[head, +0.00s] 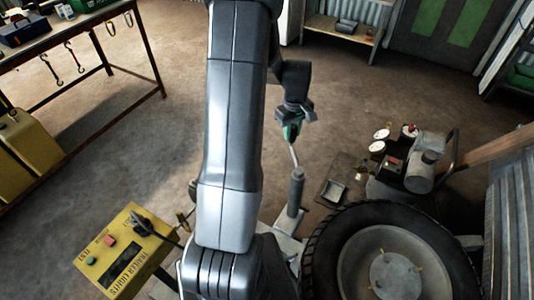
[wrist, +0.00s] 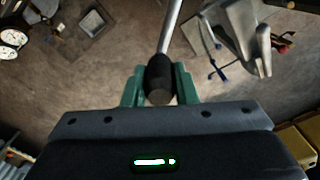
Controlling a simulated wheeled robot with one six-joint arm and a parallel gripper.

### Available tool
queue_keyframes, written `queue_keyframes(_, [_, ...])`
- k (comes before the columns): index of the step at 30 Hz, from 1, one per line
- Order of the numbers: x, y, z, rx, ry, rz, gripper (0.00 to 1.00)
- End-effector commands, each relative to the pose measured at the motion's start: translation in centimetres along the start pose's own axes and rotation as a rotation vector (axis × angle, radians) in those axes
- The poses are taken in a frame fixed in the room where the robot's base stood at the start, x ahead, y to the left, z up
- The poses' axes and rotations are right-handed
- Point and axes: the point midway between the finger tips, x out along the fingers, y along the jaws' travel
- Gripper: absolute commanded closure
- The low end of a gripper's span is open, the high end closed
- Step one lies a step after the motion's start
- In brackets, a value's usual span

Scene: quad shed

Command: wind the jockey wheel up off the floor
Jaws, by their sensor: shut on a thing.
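The jockey wheel's grey upright tube (head: 296,190) stands left of the big tyre in the head view. A thin metal crank rod (head: 294,154) rises from its top to my gripper (head: 291,131). In the wrist view the green fingers of my gripper (wrist: 159,86) are shut on the black crank grip (wrist: 159,72), one on each side of it. The rod (wrist: 171,25) runs away from the grip. The jockey wheel's lower end and the wheel are hidden, so I cannot tell its height off the floor.
A large tyre (head: 328,232) lies close to the right of the tube. A compressor (head: 424,168) with gauges stands beyond it. A workbench (head: 62,38) stands far left. The middle floor (head: 180,90) is mostly clear.

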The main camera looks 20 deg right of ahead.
Motion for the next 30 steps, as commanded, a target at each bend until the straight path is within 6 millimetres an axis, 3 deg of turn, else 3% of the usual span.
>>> queue_keyframes(2, [0.0,0.0,0.0,0.000,-0.001,0.001,1.00])
queue_keyframes(3, [0.0,0.0,0.0,0.000,-0.001,0.000,0.66])
queue_keyframes(6, [0.0,0.0,0.0,0.000,-0.001,0.000,0.47])
queue_keyframes(17, [-0.3,0.0,0.0,0.000,0.000,0.000,0.45])
queue_keyframes(30, [-4.6,0.0,0.0,0.000,0.001,0.001,0.45])
